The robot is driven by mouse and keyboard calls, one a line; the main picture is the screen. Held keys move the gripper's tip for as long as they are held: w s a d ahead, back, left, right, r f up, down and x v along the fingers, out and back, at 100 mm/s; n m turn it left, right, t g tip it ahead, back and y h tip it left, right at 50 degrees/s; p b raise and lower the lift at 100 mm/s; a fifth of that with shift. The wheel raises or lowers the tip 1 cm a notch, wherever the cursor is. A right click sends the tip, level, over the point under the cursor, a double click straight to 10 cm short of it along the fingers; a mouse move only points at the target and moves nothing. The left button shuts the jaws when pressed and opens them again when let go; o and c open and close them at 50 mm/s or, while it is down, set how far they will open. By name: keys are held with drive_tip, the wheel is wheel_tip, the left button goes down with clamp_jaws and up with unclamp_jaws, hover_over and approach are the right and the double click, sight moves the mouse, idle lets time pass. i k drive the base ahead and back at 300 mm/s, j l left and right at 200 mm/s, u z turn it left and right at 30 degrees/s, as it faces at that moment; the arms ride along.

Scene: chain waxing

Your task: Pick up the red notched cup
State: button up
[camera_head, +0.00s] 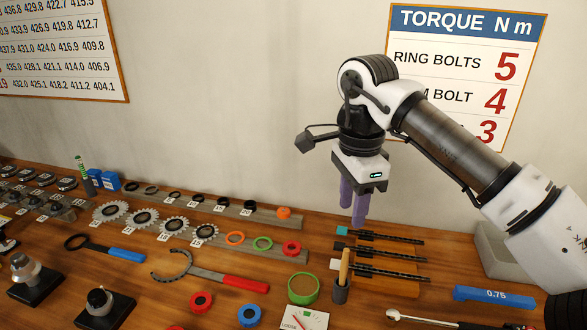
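A round red cup-like piece with a dark centre (201,302) lies on the wooden bench at the front, left of a blue one (249,315). Its notches are too small to make out. Another red ring-shaped piece (291,248) sits at the right end of a grey rail. I cannot tell for certain which is the notched cup. My gripper (355,221) points down above the back of the bench, right of and behind both red pieces. Its purple fingers are close together, with nothing visible between them; their gap is unclear from this angle.
A red-handled wrench (215,278) lies behind the front red piece. A green-rimmed round container (303,289) and a dark holder with a brush-like handle (341,283) stand to the right. Chain pieces (388,254) lie below my gripper. A blue 0.75 tool (494,297) lies at right.

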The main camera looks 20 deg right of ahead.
sight(201, 302)
drive_tip(key=k+j, duration=0.3)
drive_tip(key=k, duration=0.15)
drive_tip(key=k+j, duration=0.35)
drive_tip(key=k, duration=0.1)
